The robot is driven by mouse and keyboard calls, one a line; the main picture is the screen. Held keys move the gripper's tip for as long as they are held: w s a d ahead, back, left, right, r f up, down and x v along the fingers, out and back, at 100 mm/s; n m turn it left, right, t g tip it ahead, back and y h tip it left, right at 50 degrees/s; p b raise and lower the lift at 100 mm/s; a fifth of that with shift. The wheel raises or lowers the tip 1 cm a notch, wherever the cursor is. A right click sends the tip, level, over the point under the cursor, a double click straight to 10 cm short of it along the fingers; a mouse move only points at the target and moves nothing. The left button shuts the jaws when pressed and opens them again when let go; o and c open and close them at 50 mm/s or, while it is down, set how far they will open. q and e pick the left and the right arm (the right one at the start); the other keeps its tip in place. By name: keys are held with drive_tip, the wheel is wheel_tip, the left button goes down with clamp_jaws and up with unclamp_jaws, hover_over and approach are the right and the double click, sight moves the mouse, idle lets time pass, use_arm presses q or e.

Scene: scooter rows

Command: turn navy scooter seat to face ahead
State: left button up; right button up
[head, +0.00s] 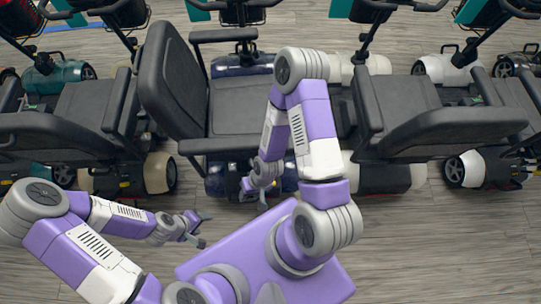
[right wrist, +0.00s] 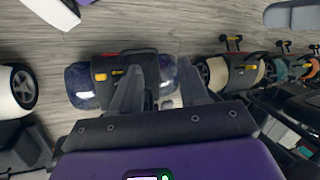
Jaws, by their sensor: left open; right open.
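The navy scooter (head: 222,180) stands in the middle of the row in the head view, its tiller at the far side. Its dark seat (head: 240,103) is turned sideways, with the tall backrest (head: 172,80) on the left, so it faces right. Its near armrest (head: 215,146) runs along the near side. My right gripper (head: 258,193) is open and empty, low in front of the navy rear body, near the seat's near side. The right wrist view shows the navy rear (right wrist: 85,85) beyond the open fingers. My left gripper (head: 195,228) is open and empty over the floor, nearer and further left.
A cream scooter (head: 382,177) stands close on the right, its backrest (head: 445,130) on the near side. Another scooter seat (head: 90,105) is close on the left. More scooters stand at both edges. The wooden floor (head: 430,240) at the front right is clear.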

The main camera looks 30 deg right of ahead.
drive_tip(key=s+d+f+m+t+h+b, duration=0.1)
drive_tip(key=d+f+m+t+b, duration=0.15)
drive_tip(key=d+m, duration=0.8)
drive_tip(key=d+f+m+t+b, duration=0.15)
drive_tip(key=d+f+m, duration=0.25)
drive_tip(key=d+m, duration=0.7)
use_arm(q)
wheel_tip(320, 180, down, 8)
drive_tip(key=b, duration=0.3)
drive_tip(key=shift+s+b, duration=0.35)
drive_tip(key=shift+s, duration=0.05)
use_arm(e)
drive_tip(key=shift+n, duration=0.75)
drive_tip(key=shift+w+a+f, duration=0.75)
drive_tip(key=shift+w+a, duration=0.5)
drive_tip(key=shift+w, duration=0.55)
drive_tip(key=shift+w+a+f, duration=0.75)
drive_tip(key=shift+w+a, duration=0.55)
drive_tip(key=shift+w, duration=0.5)
drive_tip(key=shift+w+a+f, duration=0.75)
drive_tip(key=shift+w+a, duration=0.5)
drive_tip(key=shift+w, duration=0.55)
use_arm(q)
drive_tip(key=shift+d+r, duration=0.1)
drive_tip(key=shift+r, duration=0.05)
use_arm(e)
clamp_jaws()
